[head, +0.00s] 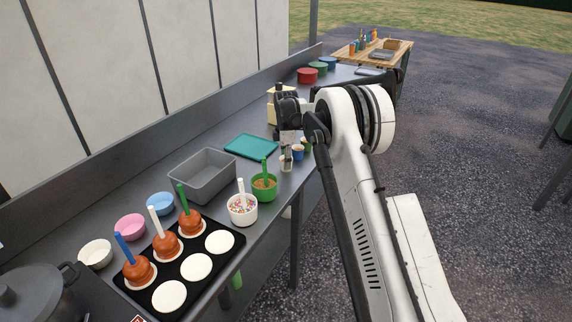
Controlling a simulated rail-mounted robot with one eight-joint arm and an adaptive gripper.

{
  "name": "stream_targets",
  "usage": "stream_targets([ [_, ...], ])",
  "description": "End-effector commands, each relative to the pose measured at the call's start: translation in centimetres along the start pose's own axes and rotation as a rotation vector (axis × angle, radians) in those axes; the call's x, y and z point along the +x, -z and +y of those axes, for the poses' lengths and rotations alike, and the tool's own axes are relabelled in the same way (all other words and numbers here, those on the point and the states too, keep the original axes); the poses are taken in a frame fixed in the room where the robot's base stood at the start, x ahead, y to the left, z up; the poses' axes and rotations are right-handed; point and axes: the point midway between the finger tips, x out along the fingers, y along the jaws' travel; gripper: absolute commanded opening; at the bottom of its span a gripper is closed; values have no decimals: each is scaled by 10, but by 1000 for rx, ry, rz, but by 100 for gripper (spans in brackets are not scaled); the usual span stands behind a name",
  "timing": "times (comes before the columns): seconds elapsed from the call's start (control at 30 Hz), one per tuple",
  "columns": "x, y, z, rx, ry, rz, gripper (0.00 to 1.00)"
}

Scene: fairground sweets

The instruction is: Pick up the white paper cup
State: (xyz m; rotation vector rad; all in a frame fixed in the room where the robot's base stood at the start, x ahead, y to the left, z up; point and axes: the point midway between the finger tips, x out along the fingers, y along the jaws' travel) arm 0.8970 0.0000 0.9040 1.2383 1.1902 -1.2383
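The small white paper cup (286,164) stands near the front edge of the counter in the head view, beside a small blue cup (298,153) and a green one (307,142). My gripper (287,152) points down at the white cup, with its fingertips at or just above the rim. The fingers are small and partly merge with the cup, so I cannot tell whether they touch it or how far apart they are.
A white sprinkle bowl (239,219) and a green bowl (264,191) stand nearer along the counter. A teal board (251,146) and a grey bin (203,176) lie to the left. A black tray (209,265) holds toffee apples. Coloured tubs (307,76) stand at the far end.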

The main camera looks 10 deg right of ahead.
Motion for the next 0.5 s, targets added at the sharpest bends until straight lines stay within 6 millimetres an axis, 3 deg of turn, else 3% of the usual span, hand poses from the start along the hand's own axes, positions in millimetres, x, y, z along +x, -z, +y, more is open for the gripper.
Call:
stream_targets([
  [0.03,0,0,0,0,0,0,26],
  [0.13,0,0,0,0,0,0,12],
  [0.5,-5,0,0,0,0,0,12],
])
